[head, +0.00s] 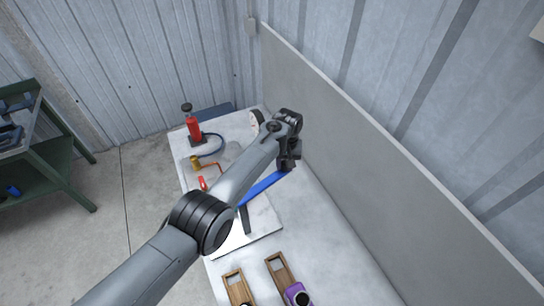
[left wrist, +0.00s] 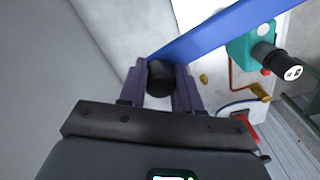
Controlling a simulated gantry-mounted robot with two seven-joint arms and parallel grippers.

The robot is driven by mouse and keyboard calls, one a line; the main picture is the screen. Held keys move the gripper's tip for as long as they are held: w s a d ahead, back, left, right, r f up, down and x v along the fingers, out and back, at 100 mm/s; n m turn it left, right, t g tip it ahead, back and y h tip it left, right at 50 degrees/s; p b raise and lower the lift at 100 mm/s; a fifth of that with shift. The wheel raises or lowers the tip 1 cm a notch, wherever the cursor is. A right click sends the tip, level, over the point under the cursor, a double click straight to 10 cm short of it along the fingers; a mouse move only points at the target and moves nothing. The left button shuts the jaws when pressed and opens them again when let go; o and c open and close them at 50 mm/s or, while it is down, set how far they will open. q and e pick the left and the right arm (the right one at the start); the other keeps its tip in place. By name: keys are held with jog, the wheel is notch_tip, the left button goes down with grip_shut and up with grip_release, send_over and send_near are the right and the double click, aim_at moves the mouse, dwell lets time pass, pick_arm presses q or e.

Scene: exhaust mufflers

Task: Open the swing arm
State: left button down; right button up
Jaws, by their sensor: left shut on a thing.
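The blue swing arm (head: 262,187) is a long flat bar that slants above a white plate on the bench. It also crosses the top of the left wrist view (left wrist: 222,32). A black round knob (left wrist: 160,77) sits at its near end in that view. My left gripper (head: 288,165) is over the bar's far right end in the head view. In the left wrist view its two fingers (left wrist: 160,85) are shut on the black knob, one on each side. My forearm hides part of the bar in the head view. My right gripper is not in view.
A grey panel (head: 350,150) stands along the bench's right side, close to my left gripper. A red cylinder (head: 193,128) and a blue hose (head: 214,143) are at the back. Wooden pieces (head: 237,287) and a purple item (head: 296,293) lie in front. A teal block (left wrist: 252,47) is beside the bar.

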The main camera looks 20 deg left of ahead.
pick_arm(q)
jog(key=shift+s+d+r+m, duration=0.1)
jog(key=shift+s+d+m, duration=0.2)
jog(key=shift+d+m, duration=0.15)
jog(key=c, duration=0.8)
grip_release()
jog(key=shift+r+p, duration=0.3)
jog(key=shift+r, duration=0.3)
notch_tip(320, 180, up, 10)
jog(key=shift+f+b, duration=0.25)
jog(key=shift+b, duration=0.1)
